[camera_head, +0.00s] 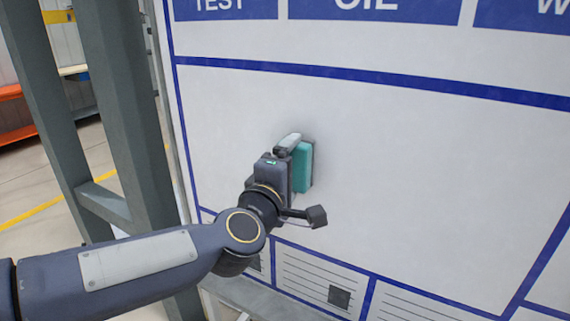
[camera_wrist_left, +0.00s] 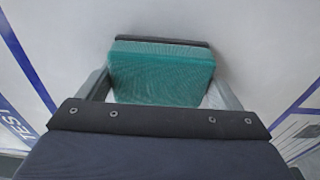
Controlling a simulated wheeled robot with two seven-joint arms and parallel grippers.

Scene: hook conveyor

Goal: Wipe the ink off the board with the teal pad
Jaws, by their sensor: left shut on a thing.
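The teal pad (camera_head: 303,167) is in my left gripper (camera_head: 291,160), which is shut on it. The pad's dark face is turned to the white board (camera_head: 420,150) and is at or very near its surface; I cannot tell whether it touches. In the left wrist view the teal pad (camera_wrist_left: 160,75) sits between the two fingers, its dark edge toward the board (camera_wrist_left: 250,30). I see no ink on the part of the board in view; the area behind the pad and gripper is hidden. My right gripper does not show.
The board has blue lines, blue header panels (camera_head: 380,8) at the top and printed boxes (camera_head: 315,280) below. A grey metal post (camera_head: 125,110) stands left of the board. Orange shelving (camera_head: 12,115) is far left. The board right of the pad is unobstructed.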

